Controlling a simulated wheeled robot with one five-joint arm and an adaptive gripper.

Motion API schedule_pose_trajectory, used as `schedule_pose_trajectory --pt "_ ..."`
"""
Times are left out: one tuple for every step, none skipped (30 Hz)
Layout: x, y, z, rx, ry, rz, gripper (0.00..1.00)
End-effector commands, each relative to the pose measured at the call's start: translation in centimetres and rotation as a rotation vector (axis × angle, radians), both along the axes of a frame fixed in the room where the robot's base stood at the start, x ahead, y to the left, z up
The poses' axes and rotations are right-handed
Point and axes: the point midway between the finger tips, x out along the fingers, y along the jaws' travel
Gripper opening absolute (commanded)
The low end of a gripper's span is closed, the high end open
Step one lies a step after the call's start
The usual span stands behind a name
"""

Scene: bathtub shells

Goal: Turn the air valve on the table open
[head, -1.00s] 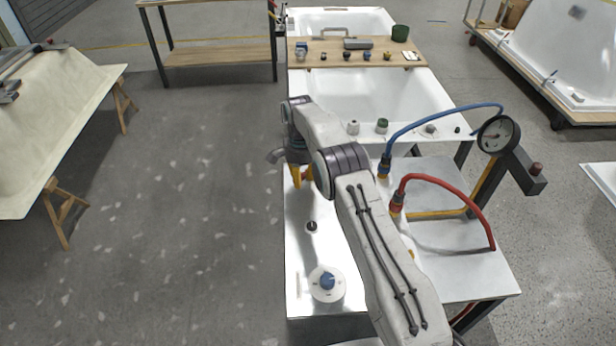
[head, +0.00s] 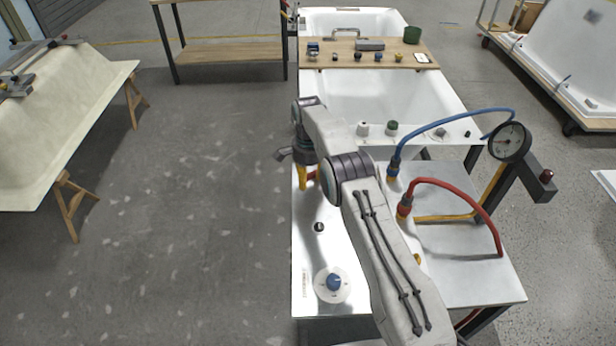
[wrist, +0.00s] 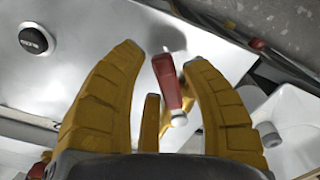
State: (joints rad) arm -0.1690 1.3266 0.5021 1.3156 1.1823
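In the wrist view a red lever handle (wrist: 170,82) shows between my yellow fingers, with a brass-coloured fitting (wrist: 178,119) at its lower end. I take it to be the air valve. My gripper (wrist: 170,60) is open, its two big fingers on either side of the lever, with a gap visible to each. I cannot tell whether anything touches. In the head view my gripper (head: 307,178) points down over the far left part of the metal table (head: 312,255). The valve is hidden there behind my arm.
A blue knob on a white disc (head: 333,282) and a black knob (head: 319,227) stand on the table. Blue hose (head: 440,117), red hose (head: 465,195) and a gauge (head: 511,141) stand right of my arm. A white tub (head: 375,95) lies beyond.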

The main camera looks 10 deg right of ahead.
Motion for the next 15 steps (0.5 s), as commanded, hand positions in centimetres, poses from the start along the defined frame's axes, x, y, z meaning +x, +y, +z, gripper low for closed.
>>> schedule_pose_trajectory --pt "0.02 0.0 0.05 0.001 -0.001 0.0 0.48" --pt "0.04 0.0 0.06 0.001 -0.001 0.0 0.5" --pt "0.04 0.0 0.08 0.0 -0.001 0.0 0.54" --pt "0.04 0.0 0.09 0.0 -0.002 0.0 0.56" --pt "0.04 0.0 0.09 0.0 -0.002 0.0 0.56" --pt "0.05 0.0 0.1 0.0 -0.002 0.0 0.56" --pt "0.05 0.0 0.11 0.0 -0.002 0.0 0.56" --pt "0.05 0.0 0.11 0.0 -0.002 0.0 0.56" --pt "0.06 0.0 0.12 0.0 -0.002 0.0 0.56" --pt "0.06 0.0 0.13 0.0 -0.002 0.0 0.56" --pt "0.07 0.0 0.17 0.001 -0.003 0.0 0.56" --pt "0.07 0.0 0.26 0.001 -0.003 0.0 0.56" --pt "0.08 0.0 0.38 0.001 -0.003 0.0 0.56" --pt "0.08 0.0 0.55 0.001 -0.003 0.0 0.56" --pt "0.09 0.01 0.85 0.001 -0.003 0.0 0.56"
